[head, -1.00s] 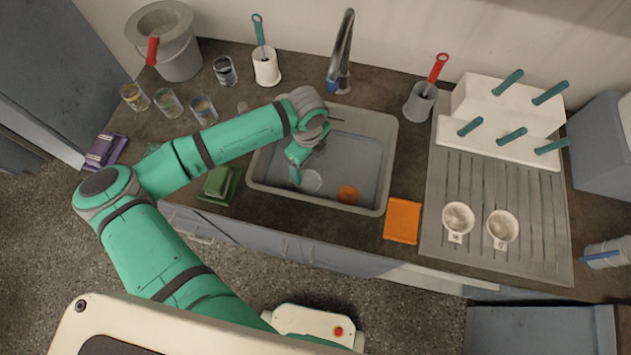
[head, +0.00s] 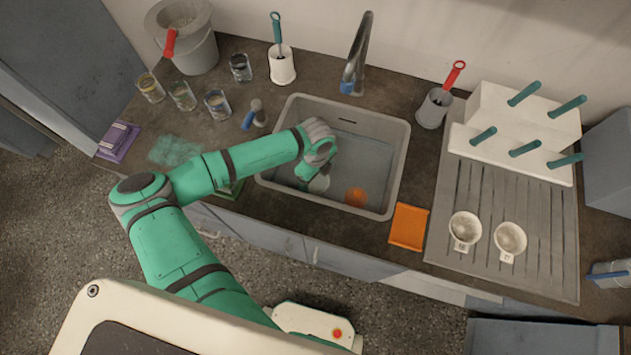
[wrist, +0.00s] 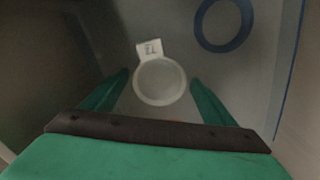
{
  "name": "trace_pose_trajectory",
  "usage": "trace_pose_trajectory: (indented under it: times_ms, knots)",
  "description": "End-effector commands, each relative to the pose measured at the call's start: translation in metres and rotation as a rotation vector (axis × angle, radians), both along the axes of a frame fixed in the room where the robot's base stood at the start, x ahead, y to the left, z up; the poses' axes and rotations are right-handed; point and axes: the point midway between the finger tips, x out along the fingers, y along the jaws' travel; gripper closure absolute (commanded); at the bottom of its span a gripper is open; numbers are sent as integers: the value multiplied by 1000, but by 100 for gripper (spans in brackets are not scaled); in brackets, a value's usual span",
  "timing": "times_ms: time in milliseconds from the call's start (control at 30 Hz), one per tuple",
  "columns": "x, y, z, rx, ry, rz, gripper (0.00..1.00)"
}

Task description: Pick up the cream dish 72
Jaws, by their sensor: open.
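A pale round dish (head: 319,184) with a white label tab lies in the sink. It also shows in the wrist view (wrist: 160,82); the label there looks like a two-digit number starting with 7, but I cannot read it surely. My gripper (head: 305,172) reaches down into the sink at the dish. In the wrist view my gripper (wrist: 160,79) is open, with one green finger on either side of the dish. I cannot tell whether the fingers touch it. Two similar labelled dishes stand on the drainboard, a left one (head: 465,227) and a right one (head: 510,238).
The sink (head: 402,160) walls surround my gripper, with the tap (head: 357,55) behind. An orange round thing (head: 356,197) lies in the sink. The wrist view shows a blue ring (wrist: 223,46) near the dish. An orange cloth (head: 408,227) lies right of the sink.

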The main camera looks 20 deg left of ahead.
Motion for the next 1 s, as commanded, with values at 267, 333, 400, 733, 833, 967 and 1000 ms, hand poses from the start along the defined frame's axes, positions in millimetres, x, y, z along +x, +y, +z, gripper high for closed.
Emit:
trace_pose_trajectory:
  times_ms: [267, 333, 400, 733, 833, 967, 1000]
  knots:
    - [0, 0, -1, 0, -1, 0, 37]
    - [0, 0, -1, 0, -1, -1, 54]
    - [0, 0, -1, 0, -1, 0, 71]
    - [0, 0, 0, 0, -1, 0, 84]
    - [1, 0, 2, 0, -1, -1, 84]
    - [1, 0, 6, 0, -1, 0, 84]
    - [1, 0, 8, 0, -2, 0, 84]
